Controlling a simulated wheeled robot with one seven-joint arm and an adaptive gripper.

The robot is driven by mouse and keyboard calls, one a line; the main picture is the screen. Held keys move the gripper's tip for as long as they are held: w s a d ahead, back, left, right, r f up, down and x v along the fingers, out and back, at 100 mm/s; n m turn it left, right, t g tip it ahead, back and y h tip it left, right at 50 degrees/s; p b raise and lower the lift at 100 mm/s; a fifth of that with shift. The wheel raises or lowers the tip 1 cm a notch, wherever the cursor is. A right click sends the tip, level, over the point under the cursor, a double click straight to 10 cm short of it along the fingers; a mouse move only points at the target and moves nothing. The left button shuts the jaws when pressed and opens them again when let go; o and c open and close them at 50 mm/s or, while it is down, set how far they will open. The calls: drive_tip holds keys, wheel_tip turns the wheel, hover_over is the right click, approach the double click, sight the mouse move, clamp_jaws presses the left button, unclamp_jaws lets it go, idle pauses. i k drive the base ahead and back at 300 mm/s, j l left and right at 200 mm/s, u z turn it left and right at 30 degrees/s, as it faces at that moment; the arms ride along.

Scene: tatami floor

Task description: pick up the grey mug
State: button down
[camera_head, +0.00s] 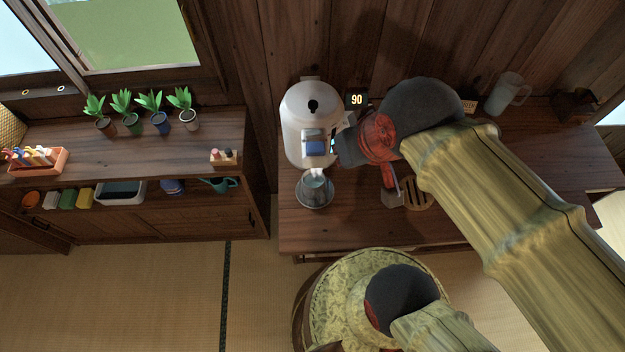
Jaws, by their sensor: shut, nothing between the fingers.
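The grey mug (315,190) stands on the table in front of a large white hot-water pot (308,112). A round grey base shows around its lower part, and pale steam appears over it. My gripper (392,199) is to the right of the mug, apart from it, near a slatted wooden coaster (416,194). The gripper is shut and empty. It looks small here and is partly hidden by my arm.
A clear pitcher (507,92) stands at the back right. A low shelf (225,132) with potted plants (123,112) is at left. A patterned round seat (335,290) is in front of the table.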

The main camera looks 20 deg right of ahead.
sight(314, 180)
drive_tip(key=k+l+u, duration=0.3)
drive_tip(key=k+l, duration=0.15)
drive_tip(key=k+l+u, duration=0.3)
drive_tip(key=k+l, duration=0.1)
drive_tip(key=k, duration=0.05)
